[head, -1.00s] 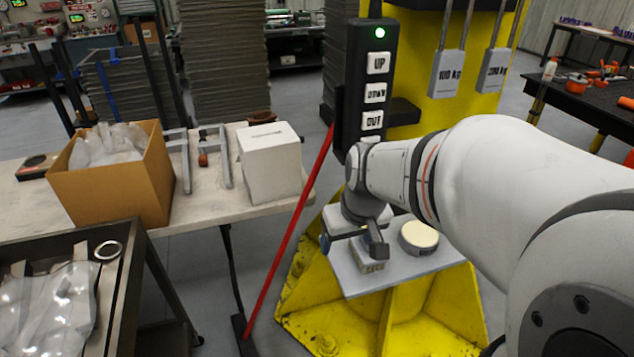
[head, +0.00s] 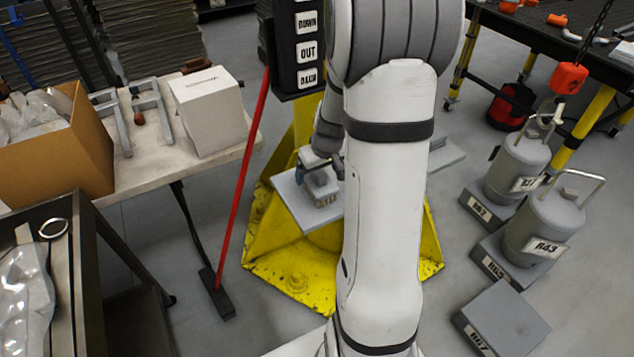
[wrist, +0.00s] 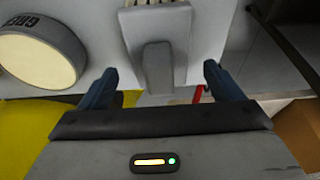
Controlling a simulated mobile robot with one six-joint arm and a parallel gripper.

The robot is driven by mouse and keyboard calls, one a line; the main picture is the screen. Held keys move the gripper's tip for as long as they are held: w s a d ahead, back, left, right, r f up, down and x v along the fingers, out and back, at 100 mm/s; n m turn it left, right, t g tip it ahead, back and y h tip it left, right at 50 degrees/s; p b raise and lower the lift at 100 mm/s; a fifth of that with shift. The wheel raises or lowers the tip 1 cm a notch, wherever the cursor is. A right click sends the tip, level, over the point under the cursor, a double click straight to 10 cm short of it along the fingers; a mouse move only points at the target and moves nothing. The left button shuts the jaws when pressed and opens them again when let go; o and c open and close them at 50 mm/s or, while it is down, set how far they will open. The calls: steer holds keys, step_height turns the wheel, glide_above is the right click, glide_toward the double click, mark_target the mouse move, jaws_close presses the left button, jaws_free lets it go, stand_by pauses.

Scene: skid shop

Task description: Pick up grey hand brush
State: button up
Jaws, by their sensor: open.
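The grey hand brush (wrist: 158,50) lies on a grey platform (wrist: 212,20) in the wrist view. Its handle points toward my gripper (wrist: 160,76), and pale bristles show at the top edge. My gripper is open, with one blue finger on each side of the handle's end. The fingers look apart from the handle; I cannot tell the height gap. In the head view the brush (head: 322,190) sits on the platform (head: 296,208) on the yellow stand, just below my gripper (head: 318,168). My arm hides part of the platform.
A round grey tub with a cream top (wrist: 40,52) stands left of the brush in the wrist view. A red pole (head: 243,180) leans left of the yellow stand (head: 290,270). Grey weights (head: 545,228) stand at right. A white box (head: 210,112) sits on the left table.

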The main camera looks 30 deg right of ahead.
steer(key=shift+x, duration=1.2)
steer(key=shift+c, duration=0.4)
steer(key=c, duration=1.1)
steer(key=shift+r, duration=0.15)
step_height(320, 180, up, 10)
steer(key=shift+f, duration=0.1)
